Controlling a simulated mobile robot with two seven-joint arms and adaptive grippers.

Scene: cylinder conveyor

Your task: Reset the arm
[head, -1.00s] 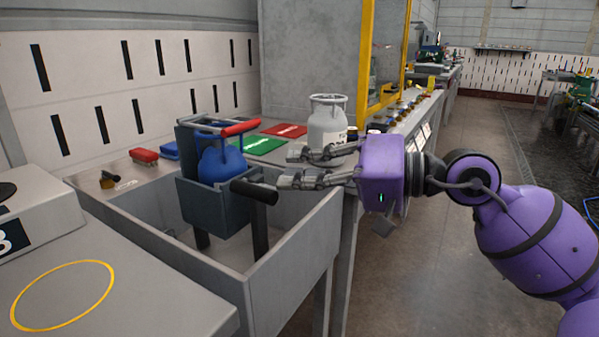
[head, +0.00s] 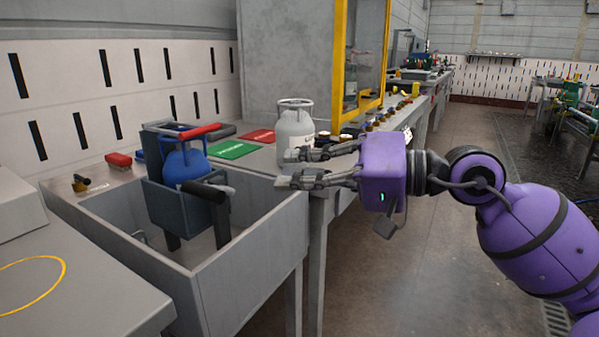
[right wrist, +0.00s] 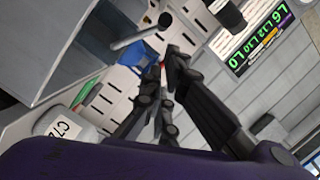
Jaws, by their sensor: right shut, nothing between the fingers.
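My right gripper (head: 287,168) reaches in from the right in the head view. It is shut and empty, pointing left above the right edge of the grey basin. Its fingers (right wrist: 166,68) also show close together in the right wrist view. A blue gas cylinder (head: 184,166) sits in a dark grey holder (head: 180,210) with a red-ended bar across its top. The gripper is apart from it, to its right. A grey-white gas cylinder (head: 293,130) stands on the bench behind the gripper, which partly covers its lower part. My left gripper is not in view.
The grey basin (head: 255,245) surrounds the holder, and a black-handled lever (head: 205,192) sticks out toward the gripper. Green (head: 232,150) and red (head: 258,136) mats lie on the bench. A yellow frame (head: 338,70) stands behind.

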